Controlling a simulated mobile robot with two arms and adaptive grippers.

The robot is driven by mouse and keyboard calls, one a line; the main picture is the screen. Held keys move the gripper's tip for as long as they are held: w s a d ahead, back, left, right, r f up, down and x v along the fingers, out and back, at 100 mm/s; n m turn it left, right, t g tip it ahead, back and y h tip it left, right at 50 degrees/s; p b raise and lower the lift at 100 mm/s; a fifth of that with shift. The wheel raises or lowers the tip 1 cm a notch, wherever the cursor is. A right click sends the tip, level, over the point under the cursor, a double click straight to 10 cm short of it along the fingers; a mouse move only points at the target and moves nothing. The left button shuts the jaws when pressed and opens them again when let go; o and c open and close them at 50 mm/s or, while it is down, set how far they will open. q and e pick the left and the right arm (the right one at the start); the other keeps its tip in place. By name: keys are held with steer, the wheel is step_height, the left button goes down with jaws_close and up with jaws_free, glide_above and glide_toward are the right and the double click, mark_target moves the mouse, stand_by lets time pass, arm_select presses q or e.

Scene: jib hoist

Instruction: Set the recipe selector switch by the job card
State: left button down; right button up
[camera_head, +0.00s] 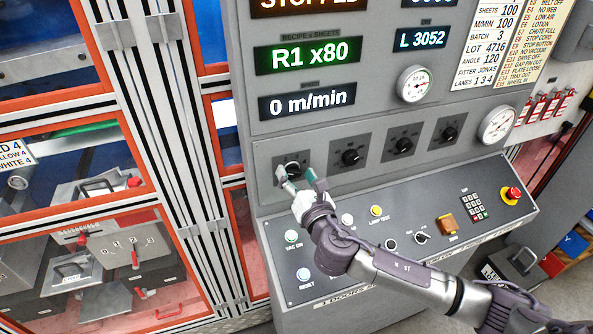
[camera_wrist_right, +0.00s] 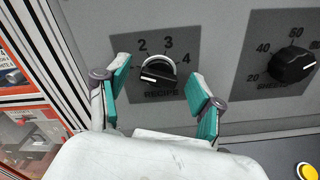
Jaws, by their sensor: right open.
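The recipe selector switch (camera_wrist_right: 158,73) is a round black knob on a dark plate marked RECIPE. Its white pointer mark lies toward the left; 2, 3 and 4 show around it, and the left finger covers the area left of 2. In the head view the switch (camera_head: 293,167) is the leftmost of a row of knobs. My right gripper (camera_head: 297,177) is open in front of it, one teal-padded finger on each side, with gaps to the knob in the wrist view (camera_wrist_right: 160,76). The job card (camera_head: 487,42) is cut off at the top; its visible lines include SHEETS 100 and BATCH 3.
The green display (camera_head: 308,55) reads R1 x80, and the one below (camera_head: 307,101) reads 0 m/min. More black knobs (camera_head: 352,157) sit to the right. Buttons and a red emergency stop (camera_head: 512,194) are on the sloped desk below. An orange-framed guard stands at left.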

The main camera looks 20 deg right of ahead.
steer(key=shift+w, duration=0.1)
steer(key=c, duration=1.1)
steer(key=shift+c, duration=0.2)
